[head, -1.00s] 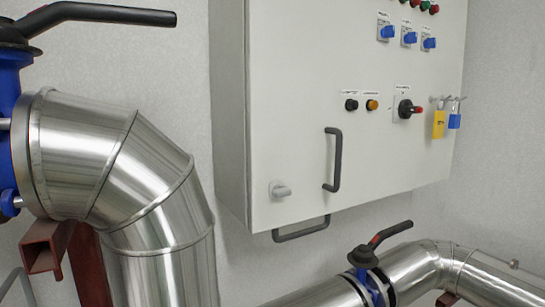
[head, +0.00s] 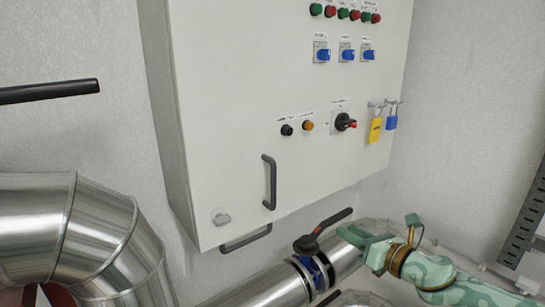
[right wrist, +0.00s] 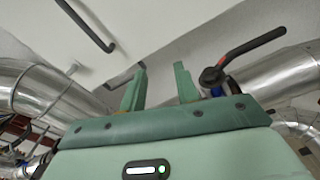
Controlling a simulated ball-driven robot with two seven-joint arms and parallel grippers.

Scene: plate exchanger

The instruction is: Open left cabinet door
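The grey cabinet (head: 240,110) hangs on the wall, and its front door is closed. A dark vertical handle (head: 270,182) is on the lower part of the door, with a grey knob latch (head: 221,217) to its lower left. Another dark handle (head: 246,238) is under the cabinet. My right gripper (head: 360,240) is green and lies below and to the right of the door handle, apart from it. In the right wrist view its two fingers (right wrist: 160,88) are apart with nothing between them, and the door handle (right wrist: 86,24) shows beyond. My left gripper is not in view.
A steel pipe with a blue valve and black lever (head: 325,232) runs below the cabinet, close to my right gripper. A large steel elbow pipe (head: 80,230) stands at left. A perforated rail (head: 525,220) is far right.

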